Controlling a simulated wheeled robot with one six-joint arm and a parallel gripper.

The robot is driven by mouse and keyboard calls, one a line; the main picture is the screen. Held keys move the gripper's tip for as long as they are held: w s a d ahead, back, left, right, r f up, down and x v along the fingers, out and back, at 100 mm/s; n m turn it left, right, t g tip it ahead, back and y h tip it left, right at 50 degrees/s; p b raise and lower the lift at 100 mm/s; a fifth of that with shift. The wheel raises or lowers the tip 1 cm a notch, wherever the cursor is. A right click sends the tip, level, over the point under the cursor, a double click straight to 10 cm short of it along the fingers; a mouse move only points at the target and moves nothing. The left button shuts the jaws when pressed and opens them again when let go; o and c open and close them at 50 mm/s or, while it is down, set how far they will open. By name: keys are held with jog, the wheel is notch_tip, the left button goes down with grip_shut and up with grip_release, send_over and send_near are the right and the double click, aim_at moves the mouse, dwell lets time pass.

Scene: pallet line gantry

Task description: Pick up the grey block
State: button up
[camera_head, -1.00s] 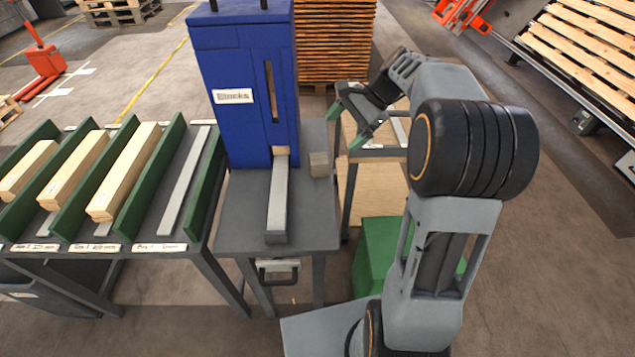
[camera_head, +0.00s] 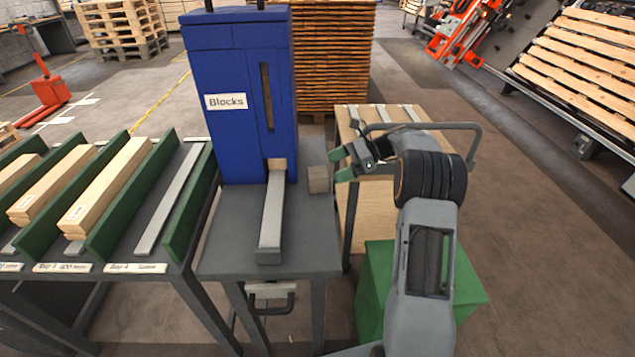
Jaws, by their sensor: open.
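The grey block (camera_head: 318,179), a small cube with a dull brownish-grey face, stands on the dark table (camera_head: 310,232) to the right of the blue dispenser marked "Blocks" (camera_head: 226,130). My gripper (camera_head: 341,164) is open, with green-tipped fingers pointing left towards the block. The fingertips appear just right of the block and a little above it in the picture. Nothing shows between them. Whether they touch the block cannot be told.
A pale block (camera_head: 277,164) sits in the dispenser's mouth, above a light grey chute (camera_head: 271,215). A wooden-topped stand (camera_head: 371,200) is behind my gripper, and a green box (camera_head: 375,290) is below. Racks with planks (camera_head: 115,190) and green dividers fill the left.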

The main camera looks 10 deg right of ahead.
aim_at(323, 172)
jog(key=shift+b+x, duration=0.5)
jog(key=shift+x, duration=2.9)
jog(key=shift+d, duration=0.1)
jog(key=shift+c, duration=0.2)
jog(key=c, duration=1)
